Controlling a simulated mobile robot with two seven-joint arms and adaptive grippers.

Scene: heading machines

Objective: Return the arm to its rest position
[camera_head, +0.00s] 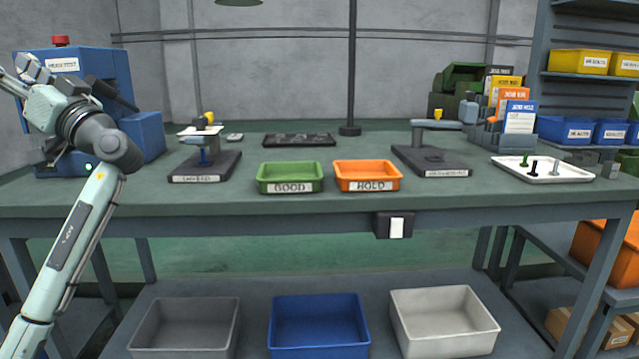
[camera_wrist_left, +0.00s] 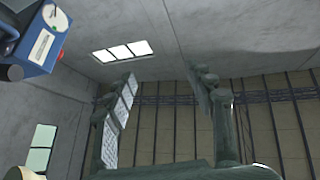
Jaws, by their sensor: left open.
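My left arm rises from the lower left of the head view, with its elbow above the table's left end. My left gripper (camera_head: 22,78) is raised at the left edge, in front of the blue machine (camera_head: 140,135). In the left wrist view the two fingers of my left gripper (camera_wrist_left: 165,110) stand apart with nothing between them. Behind them are the wall, a window and the ceiling. The blue machine also shows in the left wrist view (camera_wrist_left: 38,45), at the upper left corner. My right gripper is not in view.
Grey, blue and white bins stand below.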

